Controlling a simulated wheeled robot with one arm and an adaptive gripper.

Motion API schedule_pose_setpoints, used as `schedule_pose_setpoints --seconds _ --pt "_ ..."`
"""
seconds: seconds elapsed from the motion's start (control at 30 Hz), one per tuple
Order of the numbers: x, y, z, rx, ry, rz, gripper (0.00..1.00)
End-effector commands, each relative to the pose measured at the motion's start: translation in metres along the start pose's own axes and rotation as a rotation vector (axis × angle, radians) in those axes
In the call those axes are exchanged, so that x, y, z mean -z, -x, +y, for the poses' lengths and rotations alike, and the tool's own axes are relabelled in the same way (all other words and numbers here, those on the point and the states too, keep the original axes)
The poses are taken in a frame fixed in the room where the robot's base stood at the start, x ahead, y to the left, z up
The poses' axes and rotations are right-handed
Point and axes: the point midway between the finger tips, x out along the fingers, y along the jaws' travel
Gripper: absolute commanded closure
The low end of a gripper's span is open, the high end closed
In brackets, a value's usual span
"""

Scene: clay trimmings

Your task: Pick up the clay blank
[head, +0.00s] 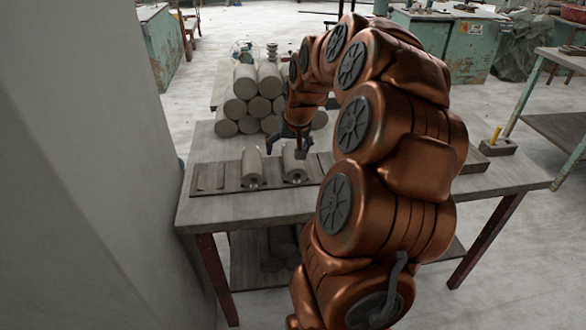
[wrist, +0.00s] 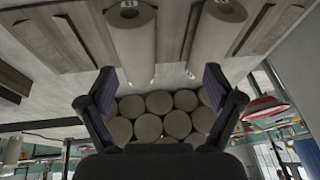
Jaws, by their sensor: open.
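The left blank (head: 252,168) is clear of my gripper. The right blank (head: 293,165) has my gripper (head: 286,149) just above and behind it. In the wrist view the two blanks show at the top, one left of centre (wrist: 133,40) and one right of centre (wrist: 214,32). My gripper (wrist: 158,82) is open there, with nothing between its fingers. I cannot tell its exact gap to the blanks.
More grey cylinders (head: 246,83) are stacked at the back of the table. The board (head: 228,186) has flat strips at its left end. A grey wall (head: 90,180) stands close on the left. A small block with a yellow peg (head: 497,147) sits at the right.

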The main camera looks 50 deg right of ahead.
Motion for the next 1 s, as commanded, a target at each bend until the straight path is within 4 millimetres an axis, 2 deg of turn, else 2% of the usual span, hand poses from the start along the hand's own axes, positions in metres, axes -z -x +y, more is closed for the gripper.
schedule_pose_setpoints --seconds 0.03,0.1,0.2,0.43,0.67,1.0 --pt "0.006 -0.008 0.014 -0.006 -0.024 0.015 0.09" --pt "0.013 -0.011 0.026 -0.012 -0.045 0.031 0.09" --pt "0.018 -0.015 0.035 -0.017 -0.059 0.041 0.09" --pt "0.019 -0.035 0.037 -0.017 -0.06 0.039 0.09" --pt "0.02 -0.046 0.037 -0.017 -0.059 0.042 0.09" --pt "0.022 -0.084 0.039 -0.017 -0.059 0.039 0.09"
